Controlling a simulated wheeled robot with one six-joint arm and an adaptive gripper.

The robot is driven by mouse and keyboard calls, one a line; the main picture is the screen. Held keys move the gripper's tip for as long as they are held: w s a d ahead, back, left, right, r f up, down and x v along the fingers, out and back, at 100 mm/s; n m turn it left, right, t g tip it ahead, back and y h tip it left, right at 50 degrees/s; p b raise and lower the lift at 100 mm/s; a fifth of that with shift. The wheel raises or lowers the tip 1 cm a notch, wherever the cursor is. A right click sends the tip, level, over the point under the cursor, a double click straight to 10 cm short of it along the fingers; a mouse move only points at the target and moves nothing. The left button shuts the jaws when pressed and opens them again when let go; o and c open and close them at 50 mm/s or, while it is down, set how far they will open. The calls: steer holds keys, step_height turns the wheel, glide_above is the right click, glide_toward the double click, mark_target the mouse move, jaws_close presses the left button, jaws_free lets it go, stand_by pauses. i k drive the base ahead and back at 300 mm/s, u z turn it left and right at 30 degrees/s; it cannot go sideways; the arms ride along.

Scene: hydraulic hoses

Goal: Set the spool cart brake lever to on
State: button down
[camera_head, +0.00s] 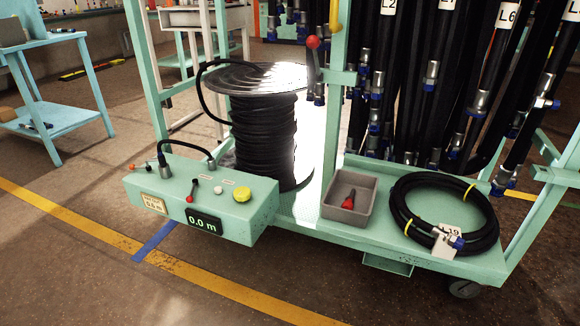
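The spool cart (300,212) is a mint-green frame on wheels with a black hose spool (262,130) standing on it. A lever with a red ball knob (312,43) stands upright by the cart's middle post. A shorter lever with a red tip (193,188) sits on top of the mint control box (228,188) at the cart's front left. I cannot tell which one is the brake lever, and no on or off marking is readable. My gripper is not in view.
The box carries a 0.0 m display (204,222) and a yellow button (242,197). A grey bin (349,184) and a coiled hose (484,235) lie on the deck. Hoses hang at right. A blue table (60,115) stands back left. The front floor is clear.

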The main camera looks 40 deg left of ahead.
mark_target(313, 42)
steer(key=u, duration=2.35)
